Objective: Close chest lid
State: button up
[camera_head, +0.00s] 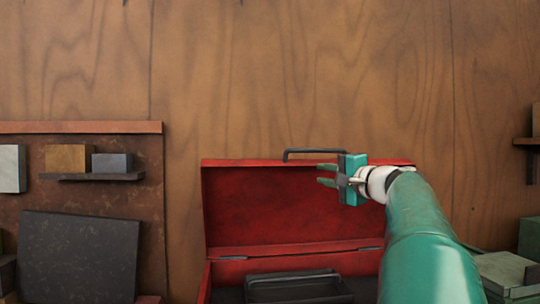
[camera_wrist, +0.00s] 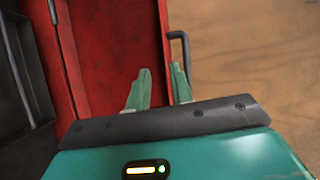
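The red chest stands with its lid (camera_head: 290,205) open, raised upright against the wooden wall. A dark handle (camera_head: 315,152) is on the lid's upper edge. My gripper (camera_head: 327,175) is in front of the lid's upper right part, below the handle, with its green fingers pointing left. The fingers are apart with nothing held between them. In the wrist view my gripper (camera_wrist: 162,77) is over the red lid (camera_wrist: 115,50), near its edge and the dark handle (camera_wrist: 181,45). I cannot tell whether a finger touches the lid. My arm hides the chest's right side.
A dark tray (camera_head: 295,288) sits inside the chest. At left are a shelf (camera_head: 95,177) with small blocks and a dark panel (camera_head: 80,255). A grey-green box (camera_head: 505,272) stands at right. The wall above the lid is bare.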

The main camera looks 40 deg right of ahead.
jog(key=m+t+h, duration=0.1)
send_near(318, 151)
jog(key=s, duration=0.3)
jog(key=w, duration=0.4)
jog(key=w+r, duration=0.1)
jog(key=w, duration=0.4)
jog(key=w+d, duration=0.1)
jog(key=w, duration=0.3)
jog(key=shift+w+r, duration=0.3)
jog(key=shift+w, duration=0.1)
jog(key=shift+a, duration=0.1)
grip_shut()
